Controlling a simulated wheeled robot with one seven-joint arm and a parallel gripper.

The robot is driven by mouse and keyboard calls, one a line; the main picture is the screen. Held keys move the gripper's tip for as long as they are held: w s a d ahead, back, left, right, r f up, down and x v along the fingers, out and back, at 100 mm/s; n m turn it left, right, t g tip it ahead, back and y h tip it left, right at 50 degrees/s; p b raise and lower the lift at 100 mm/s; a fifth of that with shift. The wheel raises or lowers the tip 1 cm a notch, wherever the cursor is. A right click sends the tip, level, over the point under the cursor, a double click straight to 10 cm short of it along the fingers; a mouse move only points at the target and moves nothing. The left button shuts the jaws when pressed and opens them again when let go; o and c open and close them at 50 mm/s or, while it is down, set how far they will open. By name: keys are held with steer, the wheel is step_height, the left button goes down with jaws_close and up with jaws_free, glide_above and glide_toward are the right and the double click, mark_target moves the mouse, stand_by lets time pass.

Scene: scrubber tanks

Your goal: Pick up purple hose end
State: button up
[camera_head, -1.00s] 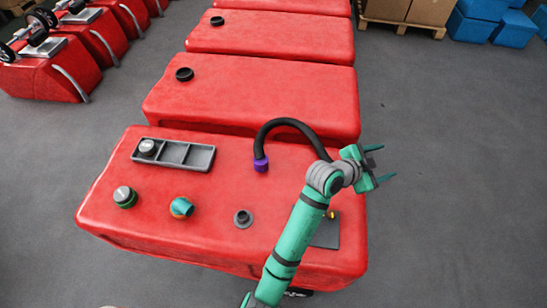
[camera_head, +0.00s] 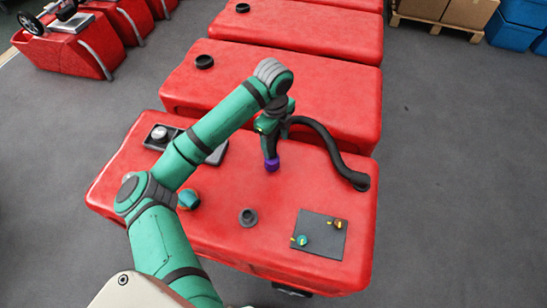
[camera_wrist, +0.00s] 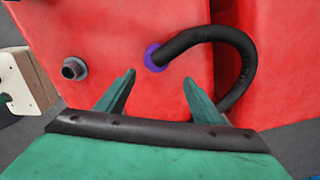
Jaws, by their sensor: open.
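The purple hose end (camera_head: 272,164) is a short purple collar on a black hose, resting at the top of the nearest red tank (camera_head: 240,190). In the wrist view the purple hose end (camera_wrist: 154,57) lies beyond and between my two green fingertips, apart from them. My gripper (camera_head: 268,140) points down above the hose end; its open, empty jaws (camera_wrist: 158,80) show in the wrist view. The black hose (camera_head: 330,143) arches to the right and ends at the tank's right side. My gripper hides part of the hose near the purple end.
A grey threaded port (camera_head: 248,217) stands in front of the hose end. A dark plate with small valves (camera_head: 319,234) lies to the right. More red tanks (camera_head: 300,90) stand behind.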

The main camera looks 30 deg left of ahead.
mark_target(272, 159)
steer(key=shift+s+a, duration=0.25)
steer(key=shift+a, duration=0.2)
steer(key=shift+f, duration=0.2)
steer(key=f, duration=0.5)
steer(key=shift+d, duration=0.2)
steer(key=shift+a+f, duration=0.2)
steer(key=shift+f, duration=1.1)
steer(key=shift+a+f, duration=0.2)
steer(key=shift+f, duration=1.1)
steer(key=c, duration=1.1)
